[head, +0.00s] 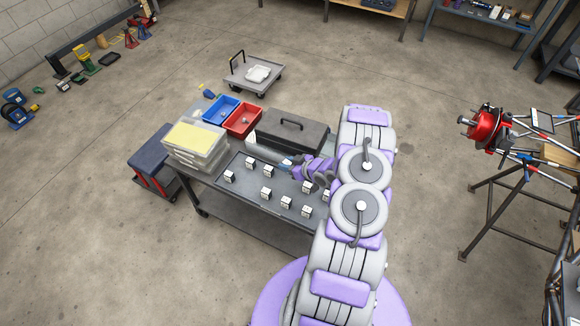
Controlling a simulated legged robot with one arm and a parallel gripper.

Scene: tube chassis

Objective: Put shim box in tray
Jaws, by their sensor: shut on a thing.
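Several small white-and-black boxes, which look like the shim boxes, stand on the dark top of a cart (238,187). One shim box (229,176) is at the left, another (267,171) is near the middle, and one (307,187) is close below my wrist. A blue tray (221,109) and a red tray (242,121) sit side by side at the cart's back; a small grey thing lies in the red one. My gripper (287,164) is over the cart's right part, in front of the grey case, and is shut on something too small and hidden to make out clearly.
A grey toolbox (290,134) with a handle stands at the back right of the cart. Stacked clear bins with a yellow top (194,137) stand at the left. A white bottle (252,137) stands between the red tray and the boxes.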

